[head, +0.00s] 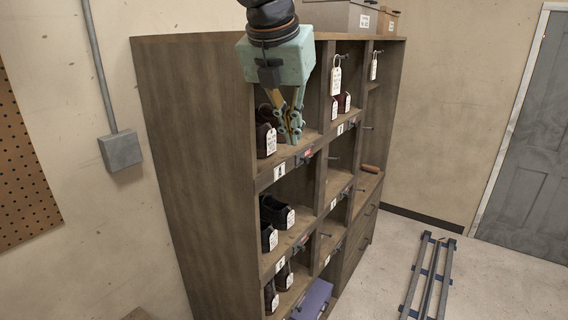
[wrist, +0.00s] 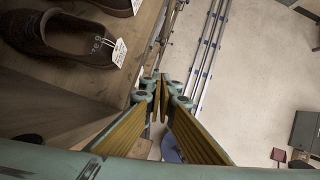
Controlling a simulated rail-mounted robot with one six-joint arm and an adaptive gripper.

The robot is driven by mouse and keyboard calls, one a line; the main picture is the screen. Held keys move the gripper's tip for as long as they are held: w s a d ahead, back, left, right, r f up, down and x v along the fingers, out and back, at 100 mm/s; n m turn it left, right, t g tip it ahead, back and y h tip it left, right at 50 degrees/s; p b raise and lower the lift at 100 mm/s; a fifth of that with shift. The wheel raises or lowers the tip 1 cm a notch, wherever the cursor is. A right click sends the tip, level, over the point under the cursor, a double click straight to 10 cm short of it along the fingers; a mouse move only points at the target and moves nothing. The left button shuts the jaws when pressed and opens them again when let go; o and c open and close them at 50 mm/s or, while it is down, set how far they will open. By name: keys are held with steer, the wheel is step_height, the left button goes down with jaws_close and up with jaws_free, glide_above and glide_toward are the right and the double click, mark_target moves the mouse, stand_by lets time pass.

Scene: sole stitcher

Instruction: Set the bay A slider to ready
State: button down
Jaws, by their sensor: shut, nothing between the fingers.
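My gripper (head: 290,138), a teal body with yellow-sided fingers, points down at the front of the upper left bay of the wooden shelf (head: 190,120). Its fingers are shut and empty. In the wrist view the fingertips (wrist: 160,84) meet beside the shelf edge. Just below and right of the fingertips in the head view, a small slider with a red patch (head: 306,155) sits on that bay's front edge, beside a white letter plate (head: 280,170). The letter is too small to read surely. I cannot tell whether the fingers touch the slider.
Tagged dark shoes stand in the bays, one pair (head: 276,217) below and a brown shoe (wrist: 62,38) close to my fingers in the wrist view. Other bays have similar sliders and pegs. Boxes (head: 340,15) stand on top. Rails (head: 430,275) lie on open floor at right.

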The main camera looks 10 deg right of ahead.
mark_target(308, 160)
steer(key=shift+w+d+f+p, duration=0.15)
steer(key=shift+w+d+f, duration=0.7)
steer(key=shift+w+f, duration=0.65)
steer(key=shift+w+d+f+p, duration=0.15)
steer(key=shift+w+d+f, duration=0.75)
steer(key=shift+f, duration=0.95)
steer(key=shift+w+d+f+p, duration=0.15)
steer(key=shift+w+d+f, duration=0.6)
steer(key=shift+w+f, duration=0.8)
steer(key=shift+s+f, duration=0.15)
steer(key=shift+s, duration=0.05)
steer(key=shift+w+d+p, duration=1.35)
steer(key=shift+w+d, duration=0.6)
steer(key=shift+s, duration=0.15)
